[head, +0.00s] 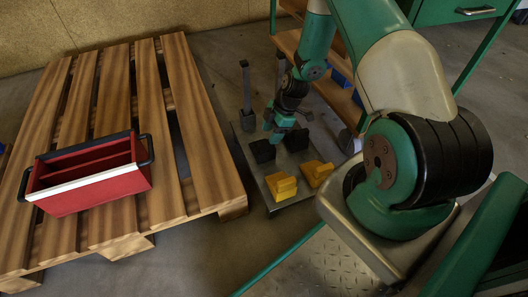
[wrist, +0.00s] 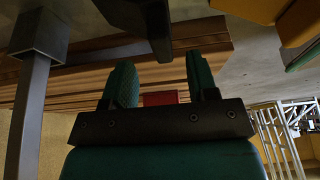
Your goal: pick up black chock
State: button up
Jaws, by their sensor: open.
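Two black chocks stand on a grey metal plate (head: 254,172) on the floor in the head view: the left black chock (head: 262,151) and the right black chock (head: 297,140). My gripper (head: 276,137) is just above and between them, pointing down. In the wrist view its two green fingers (wrist: 160,82) are spread apart with nothing between them. A dark piece (wrist: 150,22), probably a black chock, is beyond the fingertips at the top of that view. I cannot tell whether a finger touches a chock.
Two yellow chocks (head: 281,186) (head: 317,172) sit at the plate's front. A dark upright post (head: 246,90) rises at its back left; it also shows in the wrist view (wrist: 30,110). A wooden pallet (head: 190,120) with a red toolbox (head: 95,190) is left. Shelving (head: 335,95) stands behind right.

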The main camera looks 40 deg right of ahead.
aim_at(266, 142)
jog(key=b+x, duration=0.3)
jog(key=x, duration=0.2)
jog(key=shift+a+b, duration=0.15)
jog(key=shift+b, duration=0.25)
jog(key=shift+r, duration=0.1)
grip_shut()
